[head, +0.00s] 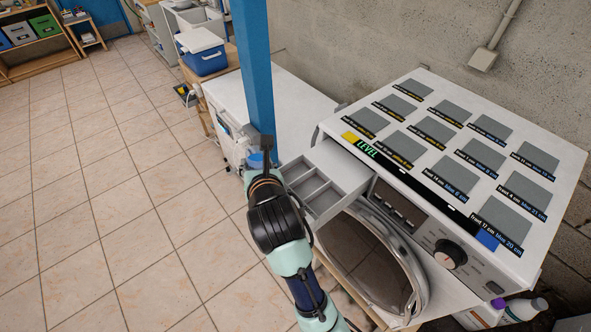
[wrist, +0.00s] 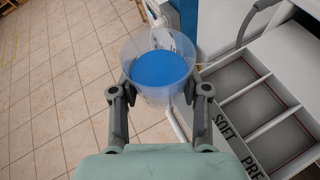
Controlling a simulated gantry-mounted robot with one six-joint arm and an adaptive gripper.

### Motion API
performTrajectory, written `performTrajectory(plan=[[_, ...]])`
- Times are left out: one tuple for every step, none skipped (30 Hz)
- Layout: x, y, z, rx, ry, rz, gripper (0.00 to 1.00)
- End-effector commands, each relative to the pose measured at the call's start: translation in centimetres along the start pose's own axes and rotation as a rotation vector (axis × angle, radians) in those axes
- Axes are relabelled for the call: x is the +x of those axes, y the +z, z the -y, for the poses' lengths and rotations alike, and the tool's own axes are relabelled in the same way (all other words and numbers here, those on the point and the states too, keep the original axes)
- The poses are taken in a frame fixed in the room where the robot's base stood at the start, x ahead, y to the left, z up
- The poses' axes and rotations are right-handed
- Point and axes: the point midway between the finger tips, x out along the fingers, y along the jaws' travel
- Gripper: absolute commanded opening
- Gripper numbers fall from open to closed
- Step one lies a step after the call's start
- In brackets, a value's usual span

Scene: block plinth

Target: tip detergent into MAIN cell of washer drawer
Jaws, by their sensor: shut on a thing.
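My gripper (wrist: 160,92) is shut on a clear cup (wrist: 133,58) of blue detergent (wrist: 160,70), one finger on each side. The cup looks about upright. In the head view my gripper (head: 260,158) hides most of the cup; a bit of blue shows at its left. The washer drawer (head: 345,172) is pulled out, with several compartments. In the wrist view the drawer (wrist: 285,50) lies right of the cup. Its front edge reads SOFT and PRE; no MAIN label shows. The cup is beside the drawer's left end, not over a compartment.
A white cabinet (head: 290,100) stands behind the gripper. Bottles (head: 525,308) stand at lower right. The tiled floor at left is clear.

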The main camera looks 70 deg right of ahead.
Motion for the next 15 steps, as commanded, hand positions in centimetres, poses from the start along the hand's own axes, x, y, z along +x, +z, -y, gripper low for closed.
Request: performTrajectory(plan=[[0.0, 0.2, 0.2, 0.02, 0.008, -0.006, 0.1], [0.0, 0.3, 0.3, 0.032, 0.013, -0.012, 0.1], [0.2, 0.1, 0.5, 0.051, 0.019, -0.02, 0.1], [0.3, 0.0, 0.6, 0.063, 0.024, -0.026, 0.1], [0.4, -0.1, 0.7, 0.075, 0.029, -0.032, 0.1], [0.5, -0.2, 0.8, 0.092, 0.036, -0.041, 0.1], [0.5, -0.2, 1.0, 0.105, 0.041, -0.047, 0.1], [0.6, -0.2, 1.1, 0.118, 0.046, -0.052, 0.1], [0.7, -0.2, 1.2, 0.134, 0.053, -0.059, 0.1], [0.7, -0.2, 1.3, 0.147, 0.059, -0.066, 0.1], [0.8, -0.3, 1.4, 0.16, 0.063, -0.072, 0.1], [0.8, -0.3, 1.6, 0.177, 0.07, -0.08, 0.1], [0.8, 0.0, 1.6, 0.189, 0.075, -0.085, 0.1], [0.8, 0.1, 1.7, 0.202, 0.081, -0.091, 0.1], [0.8, 0.2, 1.8, 0.22, 0.087, -0.099, 0.1]])
